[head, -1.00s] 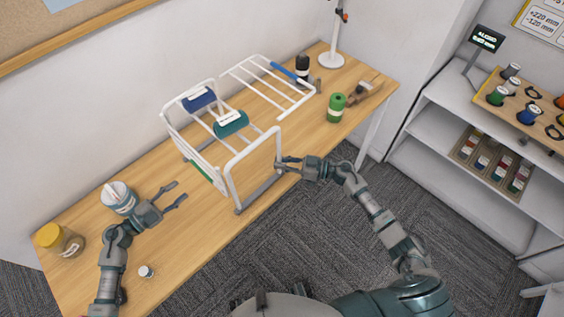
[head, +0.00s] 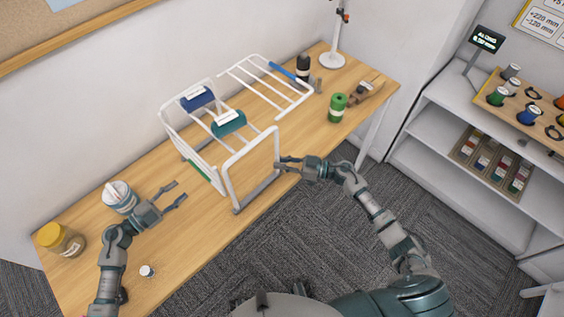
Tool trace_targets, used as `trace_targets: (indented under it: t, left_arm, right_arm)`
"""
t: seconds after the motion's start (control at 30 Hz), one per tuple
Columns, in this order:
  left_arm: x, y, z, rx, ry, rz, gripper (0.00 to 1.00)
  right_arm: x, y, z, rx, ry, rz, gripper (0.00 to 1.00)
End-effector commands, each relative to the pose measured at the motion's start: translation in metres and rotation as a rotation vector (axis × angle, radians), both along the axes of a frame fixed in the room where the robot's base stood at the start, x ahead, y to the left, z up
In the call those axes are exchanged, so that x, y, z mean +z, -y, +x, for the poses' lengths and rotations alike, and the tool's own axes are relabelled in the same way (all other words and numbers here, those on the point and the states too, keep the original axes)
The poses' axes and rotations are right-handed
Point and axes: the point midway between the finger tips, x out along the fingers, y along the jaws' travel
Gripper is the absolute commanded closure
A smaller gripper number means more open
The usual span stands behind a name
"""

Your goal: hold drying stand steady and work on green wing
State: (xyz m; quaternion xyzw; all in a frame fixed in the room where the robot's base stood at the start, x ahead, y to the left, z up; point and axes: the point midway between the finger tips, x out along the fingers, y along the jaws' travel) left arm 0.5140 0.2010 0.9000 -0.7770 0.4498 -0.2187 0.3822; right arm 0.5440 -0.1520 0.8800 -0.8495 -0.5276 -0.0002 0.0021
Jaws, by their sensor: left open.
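The white drying stand (head: 240,157) stands on the wooden table. A blue cloth-like piece (head: 198,98) and a teal one (head: 229,122) lie over its top bars. One wing with a blue bar (head: 283,72) is spread out flat toward the back right. The green wing (head: 199,170), marked by a green strip, hangs folded down at the stand's left side, partly hidden behind the frame. My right gripper (head: 279,165) is at the stand's front right post and appears closed around it. My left gripper (head: 181,192) is open and empty, left of the stand and apart from the green wing.
A white tub (head: 119,197) stands close behind my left gripper. A yellow-lidded jar (head: 61,240) and a small white-capped item (head: 147,271) are at the table's left end.

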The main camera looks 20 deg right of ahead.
Motion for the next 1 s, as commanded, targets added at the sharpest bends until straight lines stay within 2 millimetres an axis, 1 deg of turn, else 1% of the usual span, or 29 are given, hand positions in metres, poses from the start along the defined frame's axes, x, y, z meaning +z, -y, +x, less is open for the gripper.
trace_targets:
  t: [0.1, 0.17, 0.37, 0.47, 0.57, 0.77, 0.9, 1.0]
  left_arm:
    - [0.000, -0.001, 0.000, 0.001, 0.000, -0.001, 0.58]
    - [0.000, -0.001, 0.000, 0.000, -0.001, 0.000, 0.73]
    - [0.000, 0.001, 0.000, 0.002, 0.003, 0.003, 0.73]
    - [0.001, 0.004, 0.000, 0.025, 0.037, 0.020, 0.73]
    - [0.000, 0.008, 0.000, 0.085, 0.117, 0.064, 0.73]
    - [-0.002, 0.016, -0.003, 0.272, 0.326, 0.221, 0.73]
    - [-0.002, 0.033, -0.012, 0.427, 0.450, 0.329, 0.73]
    - [-0.003, 0.045, -0.020, 0.540, 0.490, 0.355, 0.73]
  right_arm:
    - [0.001, -0.001, 0.000, 0.001, 0.001, 0.000, 1.00]
    - [0.001, -0.001, 0.000, 0.001, 0.001, 0.000, 1.00]
    - [0.001, 0.001, 0.000, 0.001, 0.002, 0.002, 1.00]
    - [0.001, 0.002, 0.000, 0.001, 0.002, 0.004, 1.00]
    - [0.001, 0.002, 0.000, 0.001, 0.003, 0.003, 1.00]
    - [0.001, 0.001, 0.000, 0.001, 0.003, 0.003, 1.00]
    - [0.001, 0.000, 0.000, 0.001, 0.003, 0.003, 1.00]
    - [0.002, 0.000, 0.000, 0.001, 0.003, 0.003, 1.00]
